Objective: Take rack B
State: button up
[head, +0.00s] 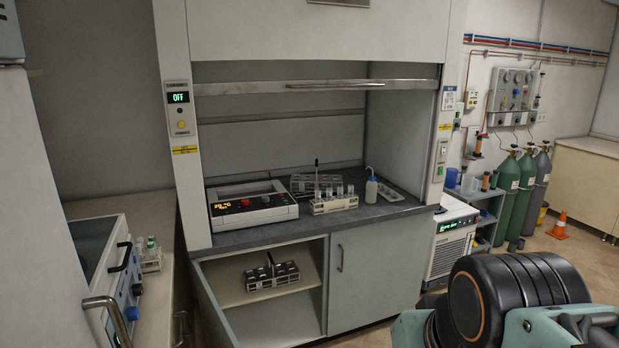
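Several racks are in the head view, and I cannot read a letter on any, so I cannot tell which is rack B. A light rack with vials (334,204) stands at the front of the fume hood worktop. An emptier-looking grey rack (315,183) with an upright handle is behind it. A dark rack with a handle (272,276) sits on a shelf in the open cabinet below. A small rack with green-capped tubes (150,258) stands on the left counter. My arm shows at the lower right, but my gripper's fingers are not in view.
The hood sash is raised. The left cabinet door (214,306) hangs open. Gas cylinders (508,196) and a cone (560,226) are farther right.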

aim_at(272, 277)
jog(key=i+l+u, duration=0.15)
jog(key=i+l, duration=0.2)
jog(key=i+l+u, duration=0.2)
jog(key=i+l, duration=0.15)
jog(key=i+l+u, duration=0.15)
jog(key=i+l, duration=0.15)
jog(key=l, duration=0.15)
jog(key=i+l+u, duration=0.2)
jog(key=l, duration=0.25)
jog(key=i, duration=0.05)
